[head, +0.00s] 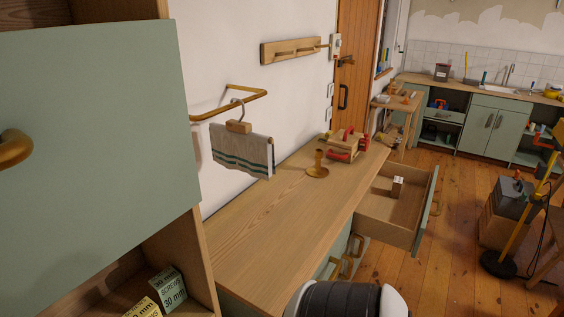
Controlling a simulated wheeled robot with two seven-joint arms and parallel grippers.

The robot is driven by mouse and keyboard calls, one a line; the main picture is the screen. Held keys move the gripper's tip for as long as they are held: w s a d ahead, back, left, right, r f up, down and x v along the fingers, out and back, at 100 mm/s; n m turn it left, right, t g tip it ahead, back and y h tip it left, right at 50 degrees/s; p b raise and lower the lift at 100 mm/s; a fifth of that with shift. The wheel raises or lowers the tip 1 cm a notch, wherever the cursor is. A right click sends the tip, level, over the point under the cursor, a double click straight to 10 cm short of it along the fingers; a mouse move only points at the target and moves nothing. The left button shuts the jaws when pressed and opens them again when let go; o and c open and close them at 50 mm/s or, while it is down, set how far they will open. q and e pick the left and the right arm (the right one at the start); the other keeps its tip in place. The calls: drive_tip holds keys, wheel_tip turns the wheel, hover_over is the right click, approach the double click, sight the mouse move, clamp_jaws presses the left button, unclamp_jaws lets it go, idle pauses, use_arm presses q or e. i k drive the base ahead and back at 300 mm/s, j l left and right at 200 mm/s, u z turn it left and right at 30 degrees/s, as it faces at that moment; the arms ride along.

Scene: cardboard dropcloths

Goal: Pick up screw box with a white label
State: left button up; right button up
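Two screw boxes stand in the open lower compartment of the cabinet at the lower left. One box (169,289) has a pale, whitish-green label reading "SCREWS 30 mm". The other box (144,308), with a yellow label, is in front of it to the left and is cut off by the bottom edge. A small wooden-brown box (397,187) with a white patch sits inside the open drawer (388,229) on the right. I cannot read its marking. Neither of my grippers shows in the head view.
A green cabinet door (95,125) fills the upper left above the screw boxes. The long wooden countertop (285,225) is mostly clear, with a brass candle holder (318,165) and a red-handled wooden item (347,145) at its far end. A cloth (243,153) hangs from a wall rail.

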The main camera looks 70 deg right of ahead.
sight(397, 181)
drive_tip(key=z, duration=3.15)
drive_tip(key=i+l+u, duration=0.1)
drive_tip(key=i+l, duration=0.4)
drive_tip(key=i+l+u, duration=0.1)
drive_tip(key=i+l, duration=0.45)
drive_tip(key=i+l+u, duration=0.1)
drive_tip(key=i+l, duration=0.45)
drive_tip(key=i+l+u, duration=0.1)
drive_tip(key=i+l, duration=0.4)
drive_tip(key=l, duration=0.15)
drive_tip(key=i+l, duration=0.5)
drive_tip(key=l, duration=0.2)
drive_tip(key=j+u, duration=0.05)
